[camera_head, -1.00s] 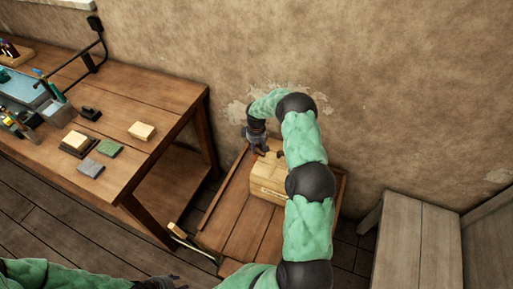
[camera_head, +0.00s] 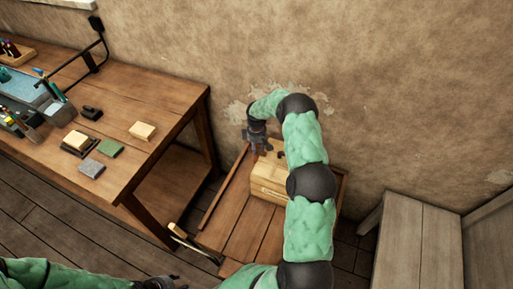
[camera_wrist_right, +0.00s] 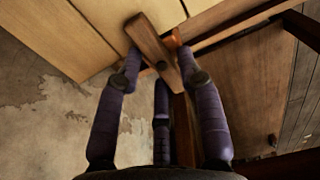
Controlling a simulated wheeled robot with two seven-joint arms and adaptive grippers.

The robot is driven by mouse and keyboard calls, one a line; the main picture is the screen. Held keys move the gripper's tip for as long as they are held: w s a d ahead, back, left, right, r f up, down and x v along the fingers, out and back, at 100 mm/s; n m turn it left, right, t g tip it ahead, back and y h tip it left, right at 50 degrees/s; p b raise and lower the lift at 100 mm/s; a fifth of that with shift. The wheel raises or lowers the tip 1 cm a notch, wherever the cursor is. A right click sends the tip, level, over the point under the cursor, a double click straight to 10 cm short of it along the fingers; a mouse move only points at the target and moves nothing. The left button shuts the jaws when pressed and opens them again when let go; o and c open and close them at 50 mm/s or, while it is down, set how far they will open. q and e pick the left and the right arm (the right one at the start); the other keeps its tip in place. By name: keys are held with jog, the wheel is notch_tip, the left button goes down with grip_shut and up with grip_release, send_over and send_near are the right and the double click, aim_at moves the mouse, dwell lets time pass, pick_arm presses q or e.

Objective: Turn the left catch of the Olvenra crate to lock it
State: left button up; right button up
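The Olvenra crate (camera_head: 268,186) is a pale wooden box on a low brown wooden stand, partly hidden behind my right arm. My right gripper (camera_head: 258,149) is at the crate's far left corner. In the right wrist view its purple-wrapped fingers (camera_wrist_right: 159,62) straddle a brown wooden catch (camera_wrist_right: 150,40), which lies aslant over the pale crate edge. The fingertips are very close to both sides of the catch; whether they press on it I cannot tell. A small dark piece (camera_head: 281,154) shows on the crate top farther right. My left gripper (camera_head: 160,284) barely shows at the bottom edge.
A workbench (camera_head: 115,120) on the left holds several small blocks and a grey tool tray (camera_head: 40,97). The plaster wall (camera_head: 390,90) rises close behind the crate. A grey wooden bench (camera_head: 415,250) stands at the right. A wooden-handled tool (camera_head: 178,231) is at the stand's left edge.

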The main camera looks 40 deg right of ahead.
dwell(0.3)
notch_tip(320, 180, up, 12)
dwell(0.6)
dwell(0.3)
